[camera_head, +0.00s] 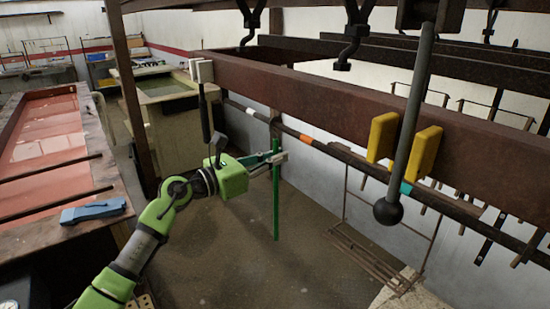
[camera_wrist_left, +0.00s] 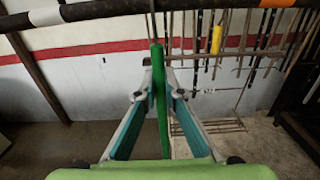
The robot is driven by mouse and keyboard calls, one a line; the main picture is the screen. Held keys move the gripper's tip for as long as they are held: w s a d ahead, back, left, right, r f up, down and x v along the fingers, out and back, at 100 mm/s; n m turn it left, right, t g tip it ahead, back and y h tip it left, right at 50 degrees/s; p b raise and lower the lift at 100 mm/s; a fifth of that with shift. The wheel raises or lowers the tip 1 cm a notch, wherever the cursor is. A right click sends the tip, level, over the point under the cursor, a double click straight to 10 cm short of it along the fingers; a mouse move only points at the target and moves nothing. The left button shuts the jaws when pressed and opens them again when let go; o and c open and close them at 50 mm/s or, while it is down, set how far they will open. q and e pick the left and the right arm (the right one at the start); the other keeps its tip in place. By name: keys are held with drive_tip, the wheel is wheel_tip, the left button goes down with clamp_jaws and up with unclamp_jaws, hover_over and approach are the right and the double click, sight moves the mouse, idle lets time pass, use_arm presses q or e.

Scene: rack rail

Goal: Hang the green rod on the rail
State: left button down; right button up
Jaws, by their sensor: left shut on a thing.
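The green rod (camera_head: 276,205) hangs upright in my left gripper (camera_head: 277,158), which is shut on its upper part. In the left wrist view the rod (camera_wrist_left: 159,95) stands between the two fingers (camera_wrist_left: 158,80), with a thin dark piece rising from its top. The rail (camera_head: 336,151) is a long dark bar with white, orange and teal bands, running below the brown beam. The rod's top is close to the rail; I cannot tell if it touches. The rail also crosses the top of the left wrist view (camera_wrist_left: 100,10). My right gripper is not in view.
The brown beam (camera_head: 300,98) runs above the rail and carries yellow blocks (camera_head: 424,153). A grey lever with a black ball (camera_head: 388,210) hangs in front. A wire rack (camera_head: 365,255) stands low behind. A bench (camera_head: 50,150) with a blue object (camera_head: 92,211) is at left.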

use_arm(q)
drive_tip(key=shift+f+b, duration=0.35)
idle(0.3)
drive_tip(key=c, duration=2.1)
unclamp_jaws()
drive_tip(key=shift+r, duration=0.1)
drive_tip(key=shift+a, duration=0.1)
drive_tip(key=v, duration=1.2)
